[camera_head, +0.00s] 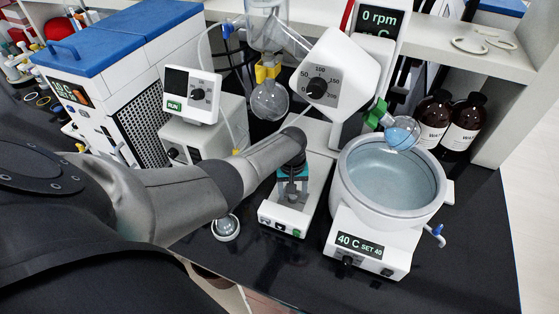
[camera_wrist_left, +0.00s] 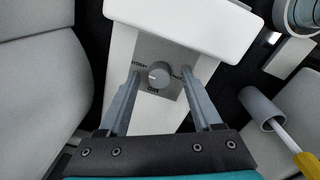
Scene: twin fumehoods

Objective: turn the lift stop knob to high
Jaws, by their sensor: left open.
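The lift stop knob (camera_wrist_left: 159,74) is a round grey knob on a grey label plate on a white housing, seen in the left wrist view. MID reads below it; small labels at its left and right are hard to read. A small pale mark lies on its face; I cannot tell its setting surely. My left gripper (camera_wrist_left: 160,80) is open, one finger on each side of the knob with visible gaps. In the head view the left gripper (camera_head: 292,184) points down over the rotary evaporator's base (camera_head: 285,218), and the knob is hidden. My right gripper is not in view.
A heating bath (camera_head: 345,200) showing 40 C stands right of the base. A white dial head (camera_head: 335,75) and glass flask (camera_head: 269,100) are behind. Brown bottles (camera_head: 462,125) stand at the back right. A small round glass piece (camera_head: 226,228) lies left of the base. The front right bench is clear.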

